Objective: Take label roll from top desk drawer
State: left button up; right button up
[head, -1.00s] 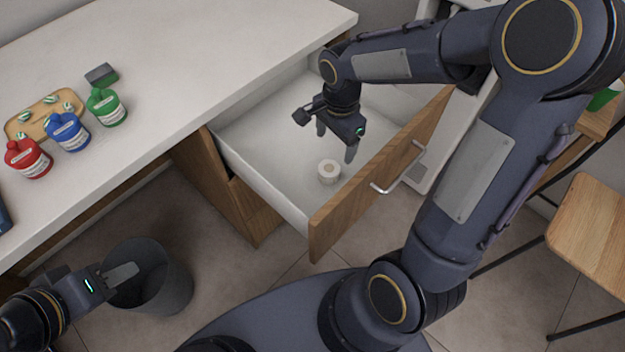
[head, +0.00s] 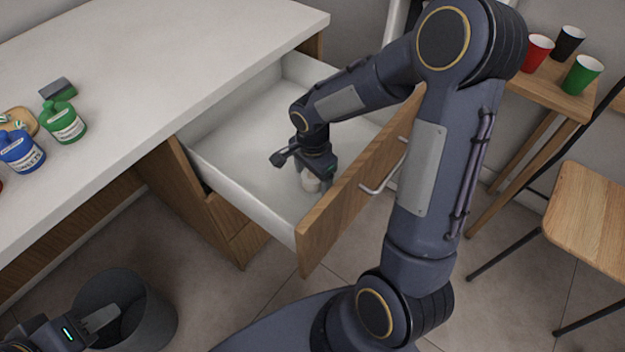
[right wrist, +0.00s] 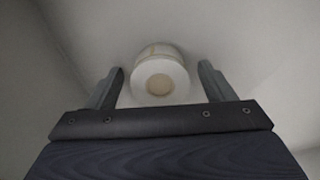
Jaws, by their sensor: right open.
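The white label roll (head: 311,181) lies on the floor of the open top drawer (head: 235,152), near its wooden front. My right gripper (head: 314,178) is down inside the drawer, right at the roll and partly hiding it. In the right wrist view the label roll (right wrist: 159,76) sits between the two open fingers of the right gripper (right wrist: 161,86), with a gap on each side. My left gripper (head: 104,318) is at the lower left, over the dark bin; its finger opening does not show clearly.
The white desk top (head: 150,70) holds a green bottle (head: 63,120), a blue bottle (head: 20,150) and a grey block (head: 58,88). A dark bin (head: 150,315) stands on the floor. A side table at right carries red (head: 537,53), black and green cups, near a wooden chair (head: 595,215).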

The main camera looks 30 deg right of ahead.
jog(key=c, duration=1.1)
